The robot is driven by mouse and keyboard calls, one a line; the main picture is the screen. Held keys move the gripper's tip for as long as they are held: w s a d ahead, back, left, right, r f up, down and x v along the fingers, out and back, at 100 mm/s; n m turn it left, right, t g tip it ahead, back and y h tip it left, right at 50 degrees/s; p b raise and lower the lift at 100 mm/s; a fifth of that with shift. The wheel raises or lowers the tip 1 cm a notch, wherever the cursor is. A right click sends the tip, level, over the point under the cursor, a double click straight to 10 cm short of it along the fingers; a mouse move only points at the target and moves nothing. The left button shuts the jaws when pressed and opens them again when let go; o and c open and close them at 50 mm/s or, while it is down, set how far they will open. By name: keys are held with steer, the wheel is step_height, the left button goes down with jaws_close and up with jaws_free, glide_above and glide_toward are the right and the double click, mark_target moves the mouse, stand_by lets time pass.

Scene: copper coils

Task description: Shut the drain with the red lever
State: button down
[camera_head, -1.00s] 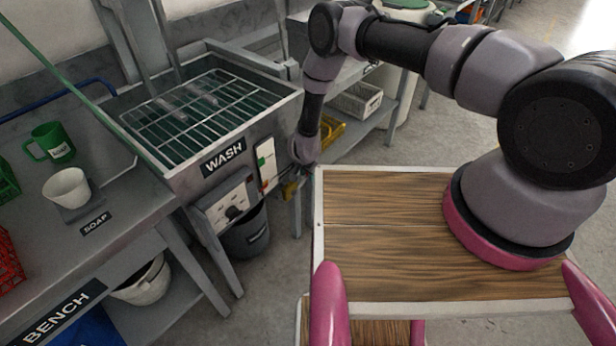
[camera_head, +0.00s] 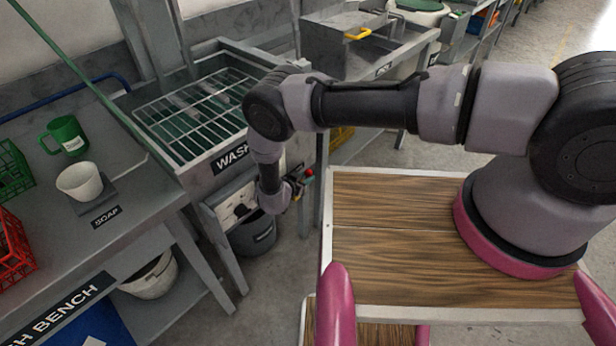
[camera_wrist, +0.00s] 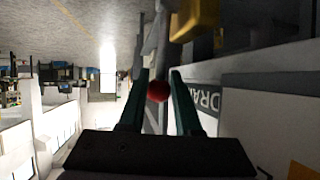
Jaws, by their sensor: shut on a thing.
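The red lever shows as a red ball knob (camera_wrist: 158,91) between my two green fingers in the wrist view. My gripper (camera_wrist: 160,77) is shut on it. A plate with upside-down lettering, partly hidden and starting "DRA" (camera_wrist: 208,100), is just right of the fingers. In the head view the red knob (camera_head: 309,172) shows at the right of my gripper (camera_head: 298,181), in front of the WASH sink (camera_head: 222,165), near its lower right corner. My wrist hides part of the sink's front panel.
A bench at left holds a green mug (camera_head: 66,135), a white cup (camera_head: 80,181) and a red crate (camera_head: 12,250). A dark bucket (camera_head: 254,233) stands under the sink. A wire rack (camera_head: 190,115) covers the basin. The floor between bucket and my wooden deck is clear.

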steer(key=shift+a+r, duration=0.1)
steer(key=shift+a, duration=0.05)
steer(key=shift+t, duration=0.3)
steer(key=c, duration=0.7)
jaws_free()
steer(key=shift+o, duration=0.4)
steer(key=shift+s, duration=0.1)
step_height(320, 180, up, 10)
